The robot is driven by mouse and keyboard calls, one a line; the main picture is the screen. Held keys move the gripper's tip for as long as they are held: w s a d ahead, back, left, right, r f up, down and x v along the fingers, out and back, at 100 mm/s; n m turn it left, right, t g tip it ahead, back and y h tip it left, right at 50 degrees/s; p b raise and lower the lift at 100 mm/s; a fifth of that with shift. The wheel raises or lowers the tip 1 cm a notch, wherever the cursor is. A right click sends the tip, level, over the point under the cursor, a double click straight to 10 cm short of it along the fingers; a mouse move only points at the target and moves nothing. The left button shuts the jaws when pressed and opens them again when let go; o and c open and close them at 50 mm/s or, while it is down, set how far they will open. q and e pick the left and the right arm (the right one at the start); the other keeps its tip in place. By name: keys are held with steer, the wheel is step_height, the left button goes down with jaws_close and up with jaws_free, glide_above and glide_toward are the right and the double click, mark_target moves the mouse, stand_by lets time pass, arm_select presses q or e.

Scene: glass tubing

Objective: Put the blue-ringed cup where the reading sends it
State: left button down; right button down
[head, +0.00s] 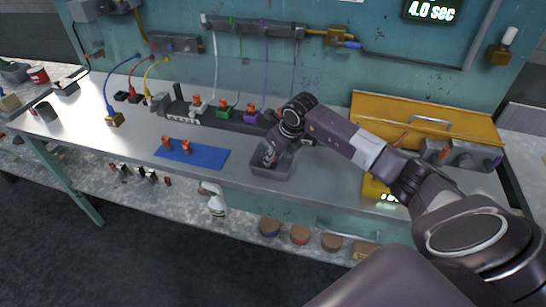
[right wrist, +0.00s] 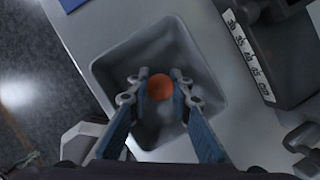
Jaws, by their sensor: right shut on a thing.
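My right gripper (head: 268,158) reaches down into a grey square tray (head: 287,175) on the bench. In the right wrist view its two fingers (right wrist: 160,88) are shut on an orange round-topped piece (right wrist: 160,87), over the tray (right wrist: 112,70). No blue ring can be made out on this piece. A blue mat (head: 210,160) to the left bears two small orange-topped pieces (head: 167,143). A wall display (head: 432,10) reads "4.0 sec". My left gripper is not in view.
A dark rack with orange-topped pieces by white (head: 197,106), green (head: 222,112) and purple (head: 250,117) blocks stands behind the tray. A yellow case (head: 395,115) is at the right. The bench left of the mat has bare room.

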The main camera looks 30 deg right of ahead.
steer(key=c, duration=1.7)
jaws_free()
steer(key=shift+c, duration=0.2)
